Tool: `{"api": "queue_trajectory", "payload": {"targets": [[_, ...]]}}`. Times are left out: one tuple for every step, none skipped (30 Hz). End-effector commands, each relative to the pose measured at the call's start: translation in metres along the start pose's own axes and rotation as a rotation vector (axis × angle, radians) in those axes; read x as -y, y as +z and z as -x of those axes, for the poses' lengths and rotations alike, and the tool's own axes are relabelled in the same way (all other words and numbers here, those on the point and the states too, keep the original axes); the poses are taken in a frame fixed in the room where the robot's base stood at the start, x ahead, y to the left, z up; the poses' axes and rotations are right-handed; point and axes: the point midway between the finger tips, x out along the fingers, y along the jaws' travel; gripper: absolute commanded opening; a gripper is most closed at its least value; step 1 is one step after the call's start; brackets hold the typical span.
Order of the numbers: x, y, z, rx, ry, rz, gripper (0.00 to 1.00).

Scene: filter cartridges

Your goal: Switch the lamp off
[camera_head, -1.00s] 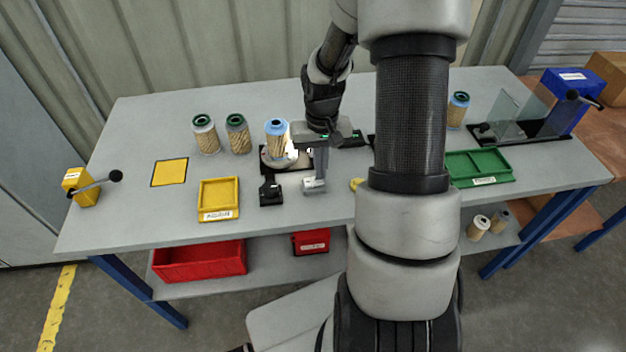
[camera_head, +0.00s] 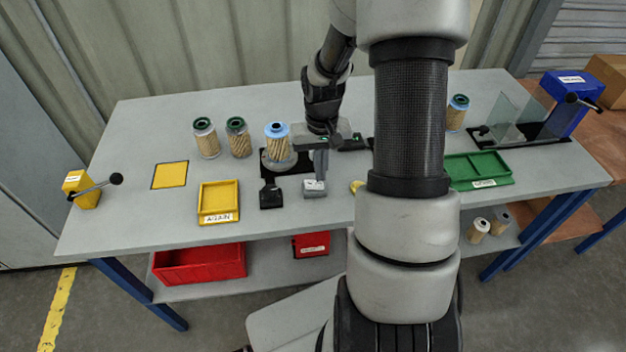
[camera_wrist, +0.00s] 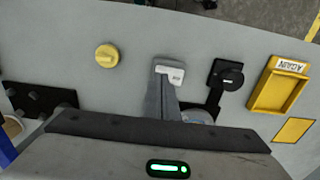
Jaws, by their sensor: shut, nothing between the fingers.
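A small light-grey switch block (camera_head: 315,190) with a white labelled top stands near the middle of the table. It also shows in the wrist view (camera_wrist: 169,75). My gripper (camera_head: 319,174) is shut and empty, its fingers pointing down right at the back edge of the switch block. In the wrist view the fingertips (camera_wrist: 161,84) overlap the block; I cannot tell whether they touch it. The round lamp plate (camera_head: 278,164) under a blue-topped cartridge (camera_head: 277,140) looks grey and unlit. My gripper partly hides its black base.
A black block with a knob (camera_head: 270,196) stands left of the switch. A yellow knob (camera_wrist: 106,55) is on its other side. Yellow tray (camera_head: 218,200), green tray (camera_head: 480,169) and two green-topped cartridges (camera_head: 206,138) stand around. The front table strip is clear.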

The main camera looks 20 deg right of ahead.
Motion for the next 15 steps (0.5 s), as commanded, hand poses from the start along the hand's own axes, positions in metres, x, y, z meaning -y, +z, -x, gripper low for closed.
{"api": "queue_trajectory", "payload": {"targets": [[0.000,0.000,0.008,-0.001,0.000,0.000,0.00],[0.000,0.000,0.011,-0.001,0.000,0.000,0.00],[0.000,0.000,0.014,-0.001,0.000,0.000,0.00],[0.000,0.000,0.016,-0.001,0.000,0.000,0.00],[0.000,0.000,0.018,-0.001,0.000,0.000,0.00],[0.000,0.000,0.022,-0.001,0.000,0.000,0.00],[0.000,0.000,0.024,-0.001,0.000,0.000,0.00],[0.000,0.000,0.026,-0.001,0.000,0.000,0.00],[0.000,0.000,0.030,-0.001,0.000,-0.001,0.00],[0.000,0.000,0.032,0.000,0.000,-0.001,0.00],[0.000,0.000,0.035,0.000,0.000,-0.001,0.00],[0.000,0.000,0.038,0.000,0.000,-0.001,0.00],[0.000,0.000,0.040,-0.001,0.000,-0.001,0.00],[0.000,0.000,0.043,-0.001,0.000,-0.001,0.00],[0.000,0.000,0.046,-0.001,0.000,-0.001,0.00]]}}
